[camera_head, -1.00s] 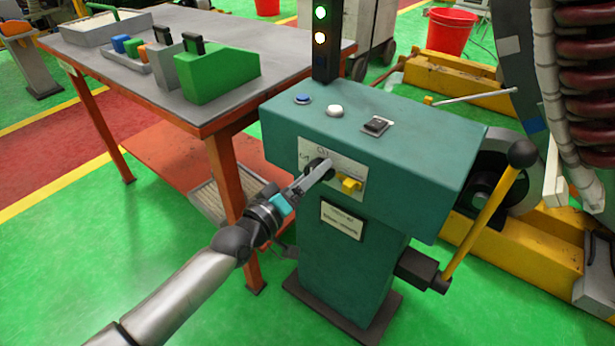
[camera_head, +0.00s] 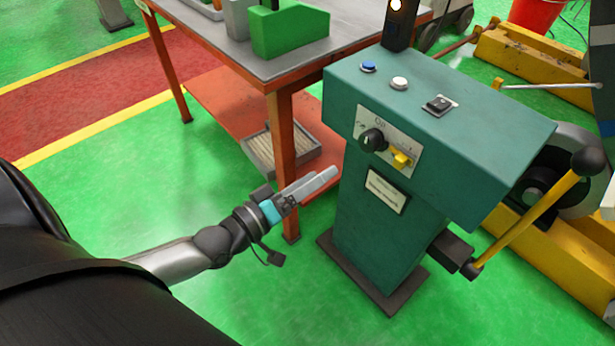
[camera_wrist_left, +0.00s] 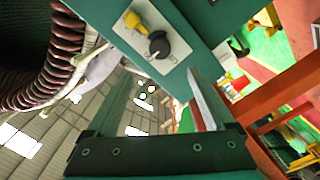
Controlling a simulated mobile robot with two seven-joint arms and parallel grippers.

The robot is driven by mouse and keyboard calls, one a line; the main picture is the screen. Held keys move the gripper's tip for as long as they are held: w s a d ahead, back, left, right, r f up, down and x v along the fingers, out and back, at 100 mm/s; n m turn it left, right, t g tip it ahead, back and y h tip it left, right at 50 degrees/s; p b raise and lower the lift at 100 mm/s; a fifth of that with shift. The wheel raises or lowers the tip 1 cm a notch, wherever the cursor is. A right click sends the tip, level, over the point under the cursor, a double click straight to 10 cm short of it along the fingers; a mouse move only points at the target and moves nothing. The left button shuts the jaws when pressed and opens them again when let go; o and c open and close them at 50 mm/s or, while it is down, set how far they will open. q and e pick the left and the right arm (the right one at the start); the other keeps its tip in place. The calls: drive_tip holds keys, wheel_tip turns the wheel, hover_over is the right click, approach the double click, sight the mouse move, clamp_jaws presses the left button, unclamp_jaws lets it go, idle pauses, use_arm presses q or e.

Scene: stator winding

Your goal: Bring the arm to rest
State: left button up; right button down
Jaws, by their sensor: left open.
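My left arm reaches in from the left of the head view. Its gripper (camera_head: 325,186) is open and empty, in the air left of the green control console (camera_head: 450,140), apart from it. The console's front panel carries a black rotary knob (camera_head: 373,140) and a yellow switch (camera_head: 401,160). In the left wrist view the two fingers (camera_wrist_left: 160,105) stand apart with nothing between them, and the black knob (camera_wrist_left: 159,45) and yellow switch (camera_wrist_left: 133,21) show beyond them. My right gripper is not in view.
A grey-topped table with orange legs (camera_head: 286,150) stands behind my left gripper, with a green block (camera_head: 290,32) on top and a slatted tray (camera_head: 265,155) on its lower shelf. A yellow lever (camera_head: 525,222) sticks up at the console's right.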

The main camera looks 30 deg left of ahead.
use_arm(q)
drive_tip(key=shift+s+a, duration=0.25)
drive_tip(key=shift+s, duration=0.45)
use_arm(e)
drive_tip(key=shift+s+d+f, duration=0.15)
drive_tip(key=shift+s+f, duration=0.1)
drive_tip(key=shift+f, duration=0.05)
use_arm(q)
drive_tip(key=s+a+f+m+g+y+p, duration=0.2)
drive_tip(key=s+a+f+g+y, duration=0.15)
drive_tip(key=f, duration=0.75)
drive_tip(key=s+a+f+m+g+y+p, duration=0.1)
drive_tip(key=s+a+f+m+g+y, duration=0.2)
drive_tip(key=f, duration=0.8)
drive_tip(key=s+d+f+m+g+p, duration=0.1)
drive_tip(key=s+f+g, duration=0.3)
drive_tip(key=s+f, duration=0.3)
drive_tip(key=s+d+f+m+g+p, duration=0.1)
drive_tip(key=s+f+g, duration=0.3)
drive_tip(key=s+f, duration=0.4)
drive_tip(key=s+d+m, duration=0.1)
drive_tip(key=s, duration=0.3)
drive_tip(key=shift+s+f, duration=0.2)
drive_tip(key=shift+s, duration=0.15)
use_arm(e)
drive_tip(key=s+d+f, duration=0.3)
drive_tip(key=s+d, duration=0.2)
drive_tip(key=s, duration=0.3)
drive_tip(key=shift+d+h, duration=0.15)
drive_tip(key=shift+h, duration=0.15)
